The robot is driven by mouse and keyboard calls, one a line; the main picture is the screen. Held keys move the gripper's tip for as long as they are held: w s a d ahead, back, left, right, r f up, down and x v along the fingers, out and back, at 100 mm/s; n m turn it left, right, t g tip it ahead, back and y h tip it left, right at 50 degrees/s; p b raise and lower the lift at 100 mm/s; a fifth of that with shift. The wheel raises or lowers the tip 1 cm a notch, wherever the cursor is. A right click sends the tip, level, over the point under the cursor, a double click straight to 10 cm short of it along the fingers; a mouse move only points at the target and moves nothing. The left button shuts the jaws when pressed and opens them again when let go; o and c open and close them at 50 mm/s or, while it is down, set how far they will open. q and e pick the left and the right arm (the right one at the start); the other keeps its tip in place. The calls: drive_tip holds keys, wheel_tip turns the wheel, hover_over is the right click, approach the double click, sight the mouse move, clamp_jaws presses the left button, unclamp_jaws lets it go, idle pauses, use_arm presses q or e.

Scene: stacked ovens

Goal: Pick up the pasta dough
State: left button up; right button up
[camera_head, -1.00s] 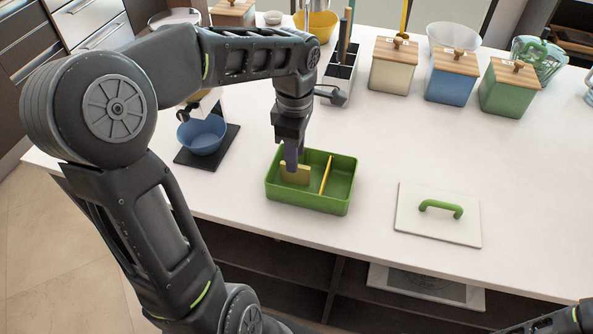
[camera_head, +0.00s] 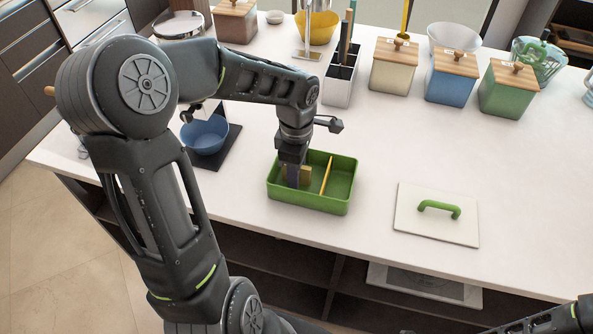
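The pasta dough (camera_head: 307,174) is a tan, flat-sided piece in the left compartment of the green box (camera_head: 318,204) on the counter. My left gripper (camera_head: 293,180) points down into that same compartment. Its fingers are right at the dough and hide most of it. I cannot tell whether they are closed on it. A thin yellow divider (camera_head: 327,175) splits the box; the right compartment looks empty. Only a dark part of my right arm shows at the bottom right corner; its gripper is out of view.
A white lid with a green handle (camera_head: 439,209) lies right of the box. A blue bowl (camera_head: 205,135) on a dark base stands to the left. Canisters (camera_head: 451,83) and a utensil holder (camera_head: 340,85) stand behind. The counter (camera_head: 400,150) between is clear.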

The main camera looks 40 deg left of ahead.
idle(0.5)
use_arm(q)
clamp_jaws()
idle(0.4)
